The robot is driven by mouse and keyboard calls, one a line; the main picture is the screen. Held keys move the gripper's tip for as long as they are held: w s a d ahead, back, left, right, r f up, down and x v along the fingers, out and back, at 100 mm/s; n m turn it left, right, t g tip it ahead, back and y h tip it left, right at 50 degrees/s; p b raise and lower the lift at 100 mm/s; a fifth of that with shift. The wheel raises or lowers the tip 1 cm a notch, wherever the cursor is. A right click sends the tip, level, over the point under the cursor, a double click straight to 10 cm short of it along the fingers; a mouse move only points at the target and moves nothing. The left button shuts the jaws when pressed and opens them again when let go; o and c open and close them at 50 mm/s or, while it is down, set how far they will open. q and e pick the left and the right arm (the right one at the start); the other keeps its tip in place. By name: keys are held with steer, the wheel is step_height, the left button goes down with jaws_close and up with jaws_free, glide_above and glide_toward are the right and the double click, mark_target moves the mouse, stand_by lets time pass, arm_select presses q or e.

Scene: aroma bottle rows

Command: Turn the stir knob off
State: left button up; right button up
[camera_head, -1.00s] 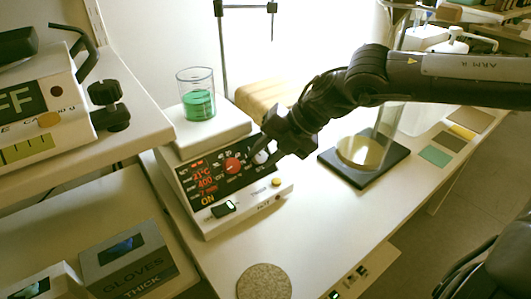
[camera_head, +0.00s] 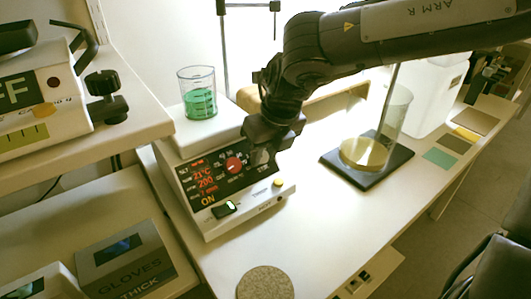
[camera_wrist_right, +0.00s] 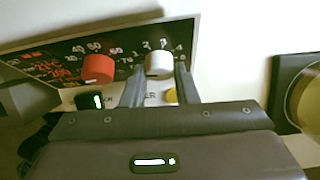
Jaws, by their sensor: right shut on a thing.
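The hotplate stirrer (camera_head: 215,215) stands on the white bench with a beaker of green liquid (camera_head: 200,103) on its top plate. Its dark panel shows red readings, 21°C and 200, and a yellow ON. The red knob (camera_head: 234,165) is on the panel; it also shows in the right wrist view (camera_wrist_right: 98,68). The white stir knob (camera_wrist_right: 158,64) is to its right. My right gripper (camera_wrist_right: 160,85) is shut on the white knob, a finger on each side. In the head view, my right gripper (camera_head: 262,155) hides most of that knob. My left gripper is not in view.
A yellow button (camera_head: 278,182) and a black rocker switch (camera_head: 224,209) are on the stirrer's front. A glass cylinder on a dark base (camera_head: 372,178) stands to the right. A round speckled pad (camera_head: 265,283) lies in front. A glove box (camera_head: 128,265) is lower left.

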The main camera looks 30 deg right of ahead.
steer(key=shift+a+n+h, duration=0.1)
steer(key=shift+n+h, duration=0.6)
steer(key=shift+n, duration=0.3)
steer(key=shift+n+t+h, duration=0.4)
steer(key=shift+n+h, duration=0.1)
steer(key=shift+n, duration=0.3)
steer(key=o, duration=1)
